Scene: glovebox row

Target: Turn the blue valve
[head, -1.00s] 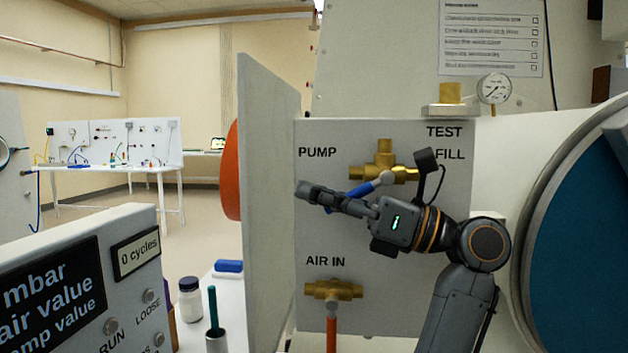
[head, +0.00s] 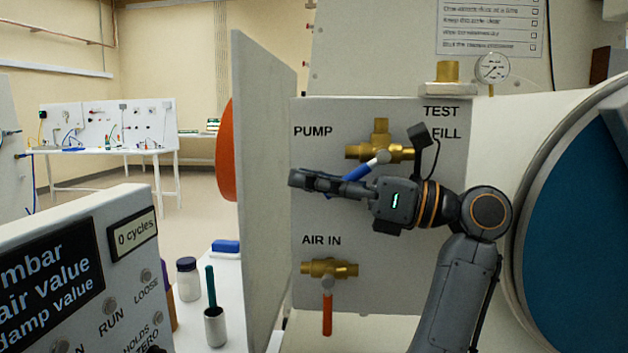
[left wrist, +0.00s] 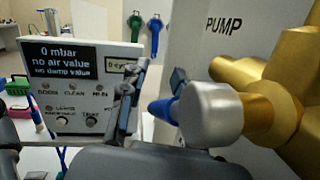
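The blue valve is a brass body (head: 381,150) on the grey panel under TEST FILL, right of the PUMP label. Its blue lever (head: 357,171) slants down and left from a grey hub. The left wrist view shows the hub (left wrist: 208,115) and the lever's blue end (left wrist: 163,110) close up. My left gripper (head: 303,180) lies across the panel in front of the lever, pointing left. Its fingers (left wrist: 152,95) look apart, with the blue end between or just beside them; contact is unclear. The lever is partly hidden behind the gripper. My right gripper is out of view.
A brass AIR IN valve (head: 330,268) with a red lever hangs below. A pale upright plate (head: 262,180) stands left of the panel. A control box (head: 85,270), a jar (head: 188,278) and a cup (head: 214,325) are lower left. A round blue port is right.

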